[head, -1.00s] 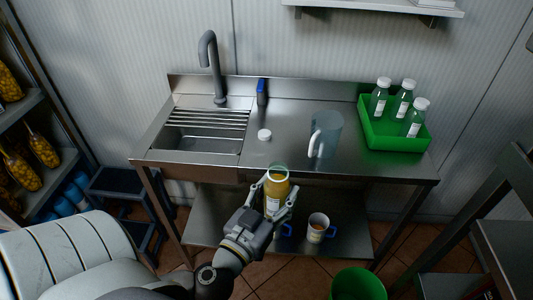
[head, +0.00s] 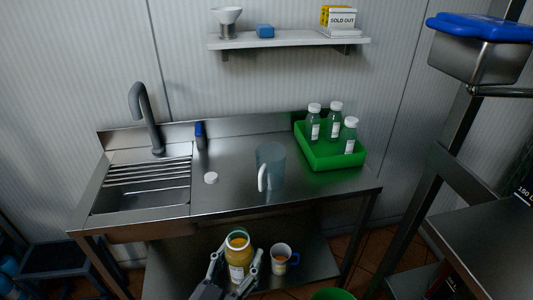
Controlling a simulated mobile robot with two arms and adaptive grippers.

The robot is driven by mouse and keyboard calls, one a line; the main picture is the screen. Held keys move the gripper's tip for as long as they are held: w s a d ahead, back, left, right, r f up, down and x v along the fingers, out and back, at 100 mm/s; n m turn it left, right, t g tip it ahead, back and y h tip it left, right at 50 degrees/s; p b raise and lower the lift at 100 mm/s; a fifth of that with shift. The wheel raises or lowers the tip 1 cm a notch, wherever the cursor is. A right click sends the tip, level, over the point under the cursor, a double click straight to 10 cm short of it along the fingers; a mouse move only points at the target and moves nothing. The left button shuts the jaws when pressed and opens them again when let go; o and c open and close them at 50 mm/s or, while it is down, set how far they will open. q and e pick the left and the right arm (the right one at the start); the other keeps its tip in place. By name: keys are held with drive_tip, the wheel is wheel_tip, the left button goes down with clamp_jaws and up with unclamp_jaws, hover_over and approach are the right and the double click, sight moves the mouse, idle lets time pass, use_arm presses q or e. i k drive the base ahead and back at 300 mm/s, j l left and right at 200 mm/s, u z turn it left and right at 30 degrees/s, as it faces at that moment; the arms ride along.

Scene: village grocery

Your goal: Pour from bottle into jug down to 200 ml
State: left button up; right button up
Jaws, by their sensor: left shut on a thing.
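My left gripper (head: 233,272) is shut on a bottle (head: 239,257) with orange-yellow content and a pale label. The bottle is upright and uncapped, in front of the counter's front edge and low in the head view. The jug (head: 270,172), clear with a white handle, stands upright on the steel counter, beyond the bottle and up to its right. It looks empty. A white cap (head: 211,178) lies on the counter left of the jug. Any volume marks are too small to read. My right gripper is not in view.
A green crate (head: 338,164) with several bottles stands on the counter's right. A sink (head: 140,200) with a faucet (head: 147,115) is at left. A mug (head: 281,258) stands on the lower shelf. A wall shelf (head: 290,41) hangs above. The counter around the jug is clear.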

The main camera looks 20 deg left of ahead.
sight(271, 158)
drive_tip(key=k+j+z, duration=0.15)
drive_tip(key=j, duration=0.25)
drive_tip(key=k+j+z, duration=0.1)
drive_tip(key=j, duration=0.3)
drive_tip(key=k+j+z, duration=0.15)
drive_tip(key=k+j, duration=0.2)
drive_tip(key=k+j+z, duration=0.1)
drive_tip(key=j, duration=0.25)
drive_tip(key=k, duration=0.1)
